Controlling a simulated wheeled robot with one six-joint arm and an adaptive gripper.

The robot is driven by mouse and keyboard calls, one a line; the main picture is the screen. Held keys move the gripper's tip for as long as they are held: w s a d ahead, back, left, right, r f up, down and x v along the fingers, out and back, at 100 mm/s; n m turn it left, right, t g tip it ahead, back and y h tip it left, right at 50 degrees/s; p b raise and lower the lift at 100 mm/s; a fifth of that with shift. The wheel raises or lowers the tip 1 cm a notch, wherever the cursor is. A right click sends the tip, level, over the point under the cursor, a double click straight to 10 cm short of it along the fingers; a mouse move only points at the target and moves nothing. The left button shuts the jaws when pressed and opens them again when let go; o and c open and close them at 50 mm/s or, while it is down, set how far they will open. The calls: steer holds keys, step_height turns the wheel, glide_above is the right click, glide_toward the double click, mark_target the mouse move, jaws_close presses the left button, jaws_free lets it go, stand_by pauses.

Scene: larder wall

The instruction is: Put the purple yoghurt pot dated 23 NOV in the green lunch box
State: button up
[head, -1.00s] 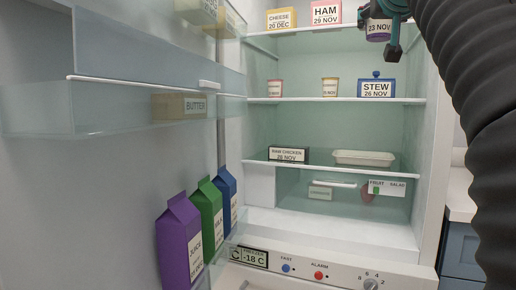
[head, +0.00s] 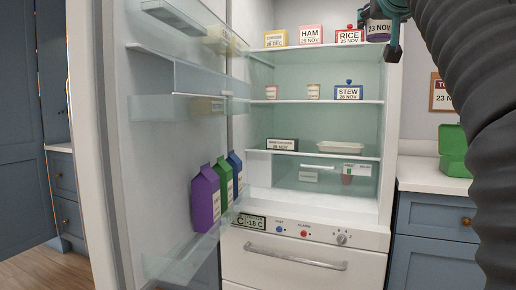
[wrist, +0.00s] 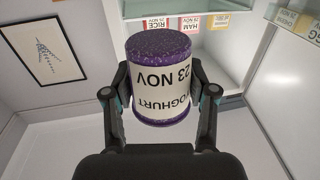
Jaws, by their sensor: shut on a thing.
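The purple yoghurt pot (head: 379,30) is in my gripper (head: 384,18) at the top right of the head view, in front of the fridge's upper right side. In the wrist view the pot (wrist: 160,80) shows purple ends and a white label reading YOGHURT 23 NOV, upside down in the picture. My gripper (wrist: 160,100) is shut on it, one finger on each side. The green lunch box (head: 455,148) stands on the worktop right of the fridge, with its lid up. My arm hides its right part, and its inside cannot be seen.
The fridge door (head: 160,130) stands open at left, with cartons (head: 206,197) in its lower rack. Shelves hold labelled ham (head: 311,34), rice (head: 349,36) and stew (head: 348,92). The white worktop (head: 420,178) is clear left of the lunch box.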

steer(key=shift+s, duration=0.35)
steer(key=shift+w+f, duration=0.2)
steer(key=shift+f, duration=0.05)
steer(key=w+f+y, duration=0.1)
steer(key=w+f, duration=1.9)
steer(key=w, duration=0.2)
steer(key=w+a+f, duration=0.1)
steer(key=w+f, duration=0.2)
steer(key=f, duration=0.6)
steer(key=w+f+n+y, duration=0.1)
steer(key=w+f, duration=0.2)
steer(key=f, duration=0.6)
steer(key=w+a+f, duration=0.1)
steer(key=w+f, duration=0.3)
steer(key=f, duration=0.6)
steer(key=s+a+f, duration=0.1)
steer(key=s+f, duration=0.2)
steer(key=f, duration=0.6)
steer(key=s+a+f, duration=0.2)
steer(key=f, duration=0.7)
steer(key=s+a+f, duration=0.1)
steer(key=s+f, duration=0.2)
steer(key=f, duration=0.7)
steer(key=s+a+f+n+y, duration=0.1)
steer(key=s+a+f, duration=0.2)
steer(key=s+f, duration=1)
steer(key=s, duration=0.3)
steer(key=shift+s+f, duration=0.35)
